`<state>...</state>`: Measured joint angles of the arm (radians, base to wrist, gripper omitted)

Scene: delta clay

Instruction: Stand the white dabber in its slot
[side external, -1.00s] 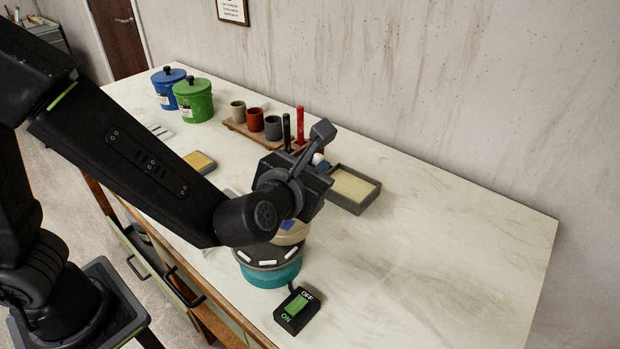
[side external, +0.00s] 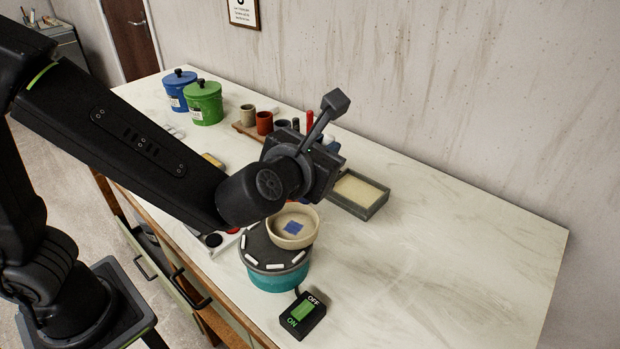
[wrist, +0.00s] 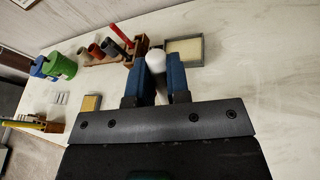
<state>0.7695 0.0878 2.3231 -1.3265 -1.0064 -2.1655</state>
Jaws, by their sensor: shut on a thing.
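The white dabber shows as a round white head (wrist: 156,60) between the blue fingers of my gripper (wrist: 164,74) in the wrist view. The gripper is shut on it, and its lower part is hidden. In the side view, my gripper (side external: 330,146) is above the bench near the right end of the wooden rack (side external: 246,129), and the dabber cannot be made out. A brown slotted block (wrist: 140,46) lies just beyond the fingers. The white dabber's own slot cannot be told apart.
A grey tray with a pale filling (side external: 360,190) lies right of my gripper. A bowl (side external: 292,226) stands on the teal-based wheel (side external: 275,278) in front, beside an ON/OFF switch (side external: 303,315). Blue (side external: 180,91) and green (side external: 204,103) lidded pots stand at the back left. The right of the bench is clear.

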